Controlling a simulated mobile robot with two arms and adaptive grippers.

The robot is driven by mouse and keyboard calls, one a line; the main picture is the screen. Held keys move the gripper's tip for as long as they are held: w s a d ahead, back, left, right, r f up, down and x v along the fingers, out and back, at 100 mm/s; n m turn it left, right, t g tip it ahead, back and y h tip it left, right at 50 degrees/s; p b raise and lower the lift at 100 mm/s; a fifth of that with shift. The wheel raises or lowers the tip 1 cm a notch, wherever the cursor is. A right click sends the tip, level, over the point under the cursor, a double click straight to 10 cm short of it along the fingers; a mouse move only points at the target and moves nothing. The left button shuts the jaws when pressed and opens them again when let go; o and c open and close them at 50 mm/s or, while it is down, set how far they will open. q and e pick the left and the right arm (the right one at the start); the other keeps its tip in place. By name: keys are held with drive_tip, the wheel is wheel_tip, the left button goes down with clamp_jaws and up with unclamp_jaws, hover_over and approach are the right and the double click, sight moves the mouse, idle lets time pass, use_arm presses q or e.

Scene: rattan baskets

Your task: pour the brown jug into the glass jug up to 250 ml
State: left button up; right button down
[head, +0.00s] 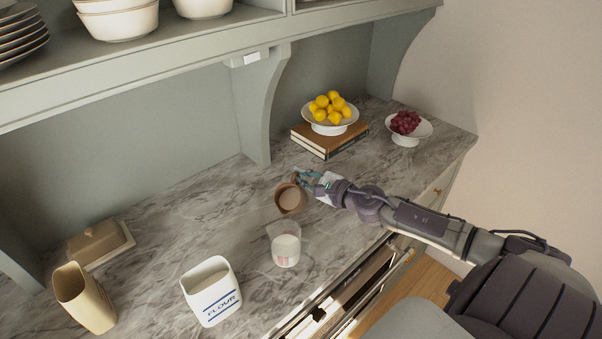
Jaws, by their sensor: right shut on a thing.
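The brown jug (290,199) is in the middle of the head view, just above the counter, with pale contents showing at its mouth. It looks tilted towards the viewer. My right gripper (304,180) is shut on the jug at its upper right side. The clear glass jug (285,244) stands on the counter in front of the brown jug and slightly left of it. It has red markings and white contents; the exact level is too small to read. I see no stream between the two jugs. My left gripper is not in view.
A flour canister (212,292), a tan container (84,298) and a butter dish (101,243) stand to the left. A fruit stand with lemons (330,127) on books (322,146) and a grape bowl (405,138) are behind. The counter's front edge lies close to the glass jug.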

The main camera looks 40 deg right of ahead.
drive_tip(key=shift+w+d+r, duration=0.1)
drive_tip(key=shift+r, duration=0.15)
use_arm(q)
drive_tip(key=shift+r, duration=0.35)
use_arm(e)
drive_tip(key=shift+f+m, duration=0.2)
drive_tip(key=shift+m, duration=0.1)
drive_tip(key=shift+w+d+m+g+y, duration=0.2)
drive_tip(key=shift+d+m+g+y, duration=0.15)
drive_tip(key=shift+m+g, duration=0.4)
drive_tip(key=shift+f, duration=0.1)
drive_tip(key=f+m+g, duration=0.1)
drive_tip(key=f+m+g+y, duration=0.1)
drive_tip(key=m, duration=0.1)
drive_tip(key=shift+s+a+f+m, duration=0.1)
drive_tip(key=shift+a+f+m, duration=0.1)
drive_tip(key=shift+f+m, duration=0.1)
drive_tip(key=shift+s, duration=0.1)
